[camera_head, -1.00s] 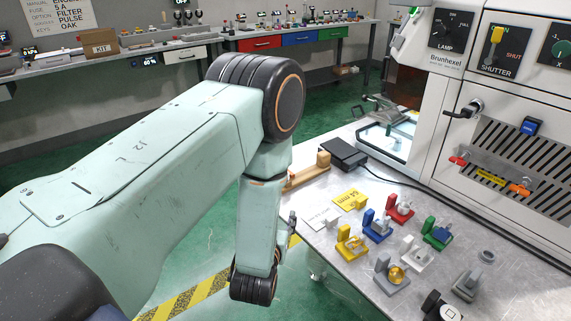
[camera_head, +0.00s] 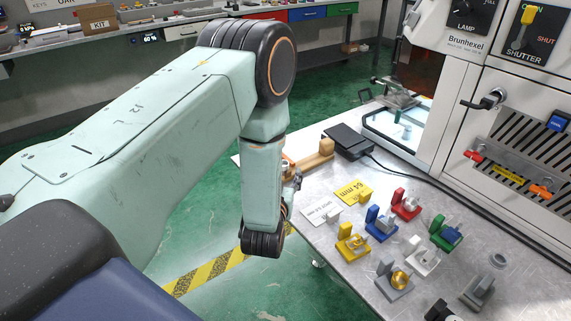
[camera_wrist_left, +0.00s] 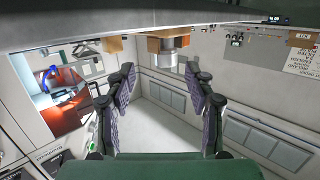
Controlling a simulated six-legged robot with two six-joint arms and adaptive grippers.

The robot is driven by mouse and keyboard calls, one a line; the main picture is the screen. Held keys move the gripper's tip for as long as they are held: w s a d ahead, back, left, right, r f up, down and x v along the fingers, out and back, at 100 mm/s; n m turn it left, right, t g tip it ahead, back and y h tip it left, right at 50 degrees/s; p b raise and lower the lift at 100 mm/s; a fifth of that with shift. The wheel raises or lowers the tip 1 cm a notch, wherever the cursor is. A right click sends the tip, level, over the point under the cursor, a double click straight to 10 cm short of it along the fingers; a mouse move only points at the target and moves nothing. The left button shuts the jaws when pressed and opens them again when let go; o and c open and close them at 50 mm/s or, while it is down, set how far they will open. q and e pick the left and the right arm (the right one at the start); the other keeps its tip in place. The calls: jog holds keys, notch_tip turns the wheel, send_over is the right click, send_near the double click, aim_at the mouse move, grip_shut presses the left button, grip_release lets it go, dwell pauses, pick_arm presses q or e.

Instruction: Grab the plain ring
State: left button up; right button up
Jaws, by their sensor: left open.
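My left gripper (camera_head: 293,182) is at the table's near left edge by the wooden holder (camera_head: 313,161), partly hidden by my left arm. In the left wrist view its two fingers (camera_wrist_left: 158,92) are apart with nothing between them. Just beyond them a short silvery metal cylinder or ring (camera_wrist_left: 176,62) sits against a wooden block (camera_wrist_left: 166,44). I cannot tell for sure whether it is the plain ring. A small grey ring (camera_head: 498,260) lies flat at the table's right side.
Coloured stands, including yellow (camera_head: 352,241), blue (camera_head: 380,224), red (camera_head: 405,204) and green (camera_head: 445,233), fill the table's middle. A yellow card (camera_head: 353,191) and black box (camera_head: 347,142) lie behind. The white machine (camera_head: 455,110) borders the table at the right.

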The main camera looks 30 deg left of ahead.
pick_arm(q)
jog(key=x, duration=0.3)
jog(key=shift+s+a+r, duration=0.1)
jog(key=shift+s+a, duration=0.05)
jog(key=shift+a, duration=0.15)
jog(key=shift+a+r, duration=0.15)
jog(key=shift+a, duration=0.25)
jog(key=shift+w+d, duration=0.25)
jog(key=shift+w, duration=0.2)
jog(key=shift+c, duration=0.3)
jog(key=shift+a, duration=0.1)
jog(key=c, duration=0.3)
jog(key=shift+s+a, duration=0.1)
jog(key=shift+s, duration=0.2)
jog(key=c, duration=0.3)
jog(key=shift+w, duration=0.25)
jog(key=c, duration=0.4)
jog(key=shift+s, duration=0.1)
jog(key=shift+c, duration=0.2)
